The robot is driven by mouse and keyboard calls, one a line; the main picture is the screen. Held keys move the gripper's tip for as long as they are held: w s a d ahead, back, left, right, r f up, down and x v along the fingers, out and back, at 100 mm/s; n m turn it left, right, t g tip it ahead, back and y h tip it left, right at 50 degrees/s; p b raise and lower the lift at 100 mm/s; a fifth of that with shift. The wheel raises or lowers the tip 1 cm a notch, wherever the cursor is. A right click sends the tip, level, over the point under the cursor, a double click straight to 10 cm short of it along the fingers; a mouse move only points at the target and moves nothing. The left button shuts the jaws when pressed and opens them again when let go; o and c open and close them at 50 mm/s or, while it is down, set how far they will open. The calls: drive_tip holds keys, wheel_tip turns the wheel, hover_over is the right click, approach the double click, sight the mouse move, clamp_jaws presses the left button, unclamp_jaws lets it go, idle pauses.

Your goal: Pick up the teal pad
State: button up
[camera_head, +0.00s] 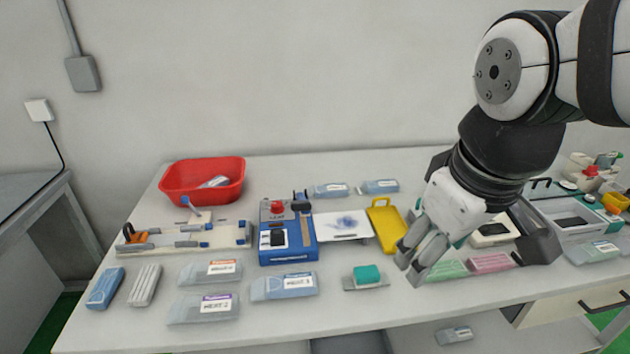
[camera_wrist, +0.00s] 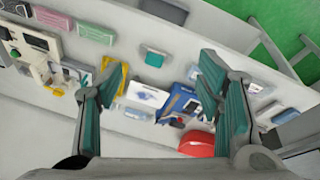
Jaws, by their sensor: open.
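The teal pad (camera_head: 367,274) sits on a small grey base (camera_head: 352,284) near the front middle of the table in the head view. It also shows in the wrist view as a small teal block (camera_wrist: 154,58) beyond my fingers. My gripper (camera_head: 420,259) is open and empty, to the right of the pad and above the table. In the wrist view my gripper (camera_wrist: 160,97) has its two fingers wide apart, with teal inner faces. Nothing is between the fingertips.
Green (camera_head: 447,270) and pink (camera_head: 490,262) packs lie right of the pad, partly behind my gripper. A yellow tray (camera_head: 386,226) and a blue device (camera_head: 287,238) stand behind it. A labelled pouch (camera_head: 284,286) lies left. A red basin (camera_head: 203,180) stands at the back left.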

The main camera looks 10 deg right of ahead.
drive_tip(key=w+f+n+g, duration=0.2)
drive_tip(key=w+f+n, duration=0.2)
drive_tip(key=w+n, duration=0.45)
drive_tip(key=n+g, duration=0.1)
drive_tip(key=n, duration=0.5)
hover_over(367, 271)
wheel_tip(367, 271, down, 10)
drive_tip(key=shift+m+y, duration=0.25)
drive_tip(key=shift+y, duration=0.05)
wheel_tip(367, 271, down, 13)
drive_tip(key=shift+f+b, duration=0.1)
drive_tip(key=shift+b, duration=0.8)
drive_tip(key=shift+c, duration=0.6)
drive_tip(key=c, duration=1.2)
drive_tip(key=shift+r, duration=0.2)
